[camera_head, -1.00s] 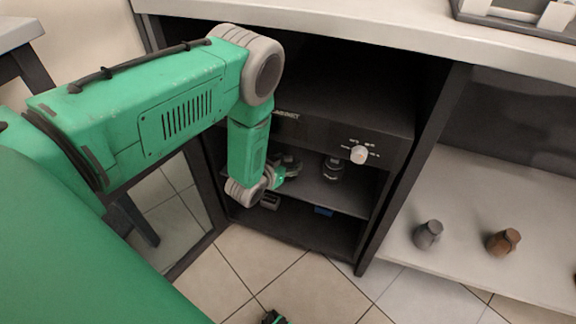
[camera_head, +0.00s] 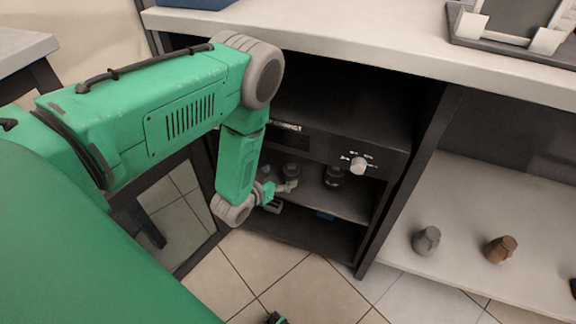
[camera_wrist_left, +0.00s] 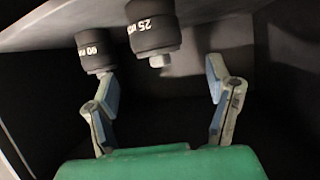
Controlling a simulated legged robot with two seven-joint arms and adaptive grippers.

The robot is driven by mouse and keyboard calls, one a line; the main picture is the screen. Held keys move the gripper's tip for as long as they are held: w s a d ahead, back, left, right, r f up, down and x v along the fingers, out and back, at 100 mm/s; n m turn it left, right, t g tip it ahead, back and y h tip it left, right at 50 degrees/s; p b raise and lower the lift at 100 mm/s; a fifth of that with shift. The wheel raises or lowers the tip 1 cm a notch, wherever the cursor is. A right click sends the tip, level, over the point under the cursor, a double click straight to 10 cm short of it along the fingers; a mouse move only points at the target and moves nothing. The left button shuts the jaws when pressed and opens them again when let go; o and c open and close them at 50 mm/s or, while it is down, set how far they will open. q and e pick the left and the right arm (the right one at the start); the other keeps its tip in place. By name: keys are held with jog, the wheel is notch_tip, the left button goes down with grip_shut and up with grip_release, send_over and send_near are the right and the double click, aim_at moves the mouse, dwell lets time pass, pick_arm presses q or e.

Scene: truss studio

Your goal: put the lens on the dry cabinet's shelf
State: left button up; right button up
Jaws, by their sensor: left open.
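Two black lenses stand on the dry cabinet's shelf (camera_head: 345,207). The left lens (camera_head: 291,171) is just beyond my left gripper (camera_head: 283,189); the right lens (camera_head: 333,178) is farther right. In the left wrist view, upside down, one lens (camera_wrist_left: 153,28) bears "25" and the other lens (camera_wrist_left: 94,50) has partly readable white marks. My left gripper also shows there (camera_wrist_left: 162,90), its fingers spread with nothing between the tips. It is apart from the "25" lens; whether a finger touches the other lens I cannot tell.
The cabinet has a panel with a white knob (camera_head: 358,166) above the shelf. Grey (camera_head: 427,240) and brown (camera_head: 501,249) objects stand on the right shelf.

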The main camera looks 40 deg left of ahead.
pick_arm(q)
jog(key=s+d+r+g, duration=0.1)
jog(key=s+d+g, duration=0.2)
jog(key=s, duration=0.7)
jog(key=s+d+r+g+p, duration=0.1)
jog(key=s+g, duration=0.4)
jog(key=s, duration=0.5)
jog(key=s+d+r+m+g, duration=0.1)
jog(key=s+d+g, duration=0.3)
jog(key=s, duration=0.5)
jog(key=shift+s+d+r+g, duration=0.35)
jog(key=shift+s+r+g, duration=0.05)
jog(key=shift+r+g, duration=0.15)
jog(key=shift+p, duration=0.3)
